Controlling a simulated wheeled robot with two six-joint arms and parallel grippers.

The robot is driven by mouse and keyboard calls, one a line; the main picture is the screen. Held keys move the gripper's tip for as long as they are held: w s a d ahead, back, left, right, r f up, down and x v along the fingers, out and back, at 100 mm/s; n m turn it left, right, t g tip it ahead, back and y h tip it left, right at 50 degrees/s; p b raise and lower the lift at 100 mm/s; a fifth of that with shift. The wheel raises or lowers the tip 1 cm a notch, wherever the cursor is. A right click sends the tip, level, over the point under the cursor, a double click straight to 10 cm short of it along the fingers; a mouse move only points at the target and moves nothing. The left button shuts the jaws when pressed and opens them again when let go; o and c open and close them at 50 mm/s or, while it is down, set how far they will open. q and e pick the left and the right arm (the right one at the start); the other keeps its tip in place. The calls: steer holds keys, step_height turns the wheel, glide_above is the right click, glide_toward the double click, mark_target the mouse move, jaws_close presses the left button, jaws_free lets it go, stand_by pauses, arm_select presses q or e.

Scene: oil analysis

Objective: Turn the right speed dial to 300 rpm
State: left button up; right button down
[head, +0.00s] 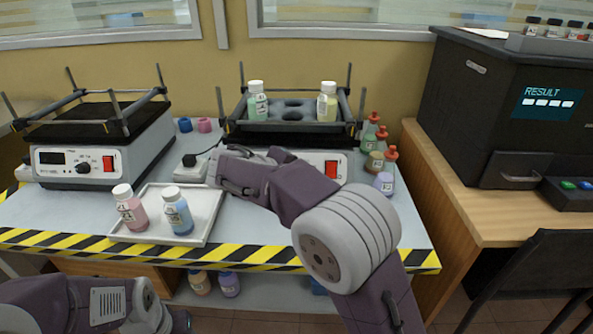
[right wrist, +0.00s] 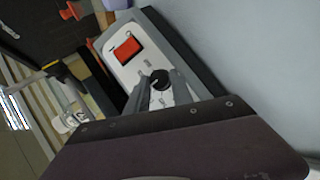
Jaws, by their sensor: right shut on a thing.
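The right shaker (head: 303,126) stands at the back of the table, with a red switch (head: 331,170) on its pale front panel. My right arm hides its dial in the head view. The right wrist view shows the black right speed dial (right wrist: 163,80) on that panel, near the red switch (right wrist: 126,48). My right gripper (right wrist: 152,90) is at the panel, its grey fingers shut on the dial. No rpm reading is visible on this shaker. My left gripper (head: 181,321) is low at the bottom left, away from the table top, and its jaws cannot be made out.
A left shaker (head: 105,135) has its own dial (head: 83,168). A white tray (head: 205,228) holds a pink bottle (head: 130,208) and a blue bottle (head: 177,212). Two bottles stand in the right shaker's rack. Several coloured flasks (head: 376,160) stand close to its right side.

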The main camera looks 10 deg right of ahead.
steer(key=m+y, duration=0.2)
steer(key=m, duration=0.1)
steer(key=d+m+y+p, duration=0.1)
steer(key=m+y, duration=0.1)
steer(key=m, duration=0.2)
steer(key=m+g+y, duration=0.1)
steer(key=m+y, duration=0.1)
steer(key=m, duration=0.1)
steer(key=shift+d+r+m+y+p, duration=0.15)
steer(key=shift+r+m+y+p, duration=0.15)
steer(key=shift+p, duration=0.1)
steer(key=shift+s+d+f+m+t+y+b, duration=0.1)
steer(key=shift+m+t+y+b, duration=0.1)
steer(key=shift+m+y, duration=0.45)
steer(key=shift+d+m+t+y+b, duration=0.1)
steer(key=shift+m+t+y, duration=0.2)
steer(key=shift+m, duration=0.55)
steer(key=shift+a, duration=0.1)
steer(key=c, duration=1.1)
jaws_free()
